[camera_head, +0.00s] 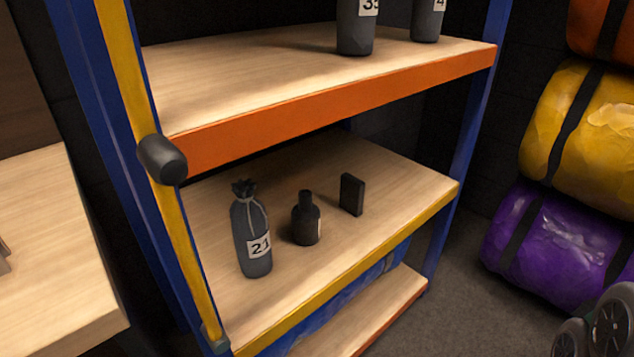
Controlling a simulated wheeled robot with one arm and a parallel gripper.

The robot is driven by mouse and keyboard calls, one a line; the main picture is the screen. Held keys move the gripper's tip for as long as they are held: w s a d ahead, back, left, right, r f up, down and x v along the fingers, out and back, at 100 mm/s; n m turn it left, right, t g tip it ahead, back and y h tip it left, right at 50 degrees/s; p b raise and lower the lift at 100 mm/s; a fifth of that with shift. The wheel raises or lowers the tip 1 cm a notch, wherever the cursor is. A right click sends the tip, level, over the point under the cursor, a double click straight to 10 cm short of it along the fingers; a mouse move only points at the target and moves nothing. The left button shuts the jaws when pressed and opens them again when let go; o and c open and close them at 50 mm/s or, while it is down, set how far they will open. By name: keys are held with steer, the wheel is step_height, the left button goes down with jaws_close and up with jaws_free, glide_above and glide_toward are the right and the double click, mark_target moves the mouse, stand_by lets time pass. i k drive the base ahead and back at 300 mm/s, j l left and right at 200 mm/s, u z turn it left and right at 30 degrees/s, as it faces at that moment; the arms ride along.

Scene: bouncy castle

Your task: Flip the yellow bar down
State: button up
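A long yellow bar (182,250) stands upright, slightly tilted in the picture, along the blue left post of a shelf rack. It runs from the top edge of the view down to a small grey fitting (214,338) near the lower shelf's front left corner. A thick black cylinder (162,158) sits across the bar at the height of the orange shelf edge. The bar's top end is out of view. My gripper is not in view, and nothing touches the bar from the front.
The middle shelf (370,250) has a yellow front edge and holds a bottle-like bag marked 21 (252,240), a dark bottle (306,222) and a black block (352,195). A wooden surface (60,240) stands at left. Yellow (590,135) and purple rolls (550,250) lie at right; grey floor is open before them.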

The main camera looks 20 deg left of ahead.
mark_target(166, 168)
steer(key=j+u, duration=0.1)
steer(key=u, duration=2.15)
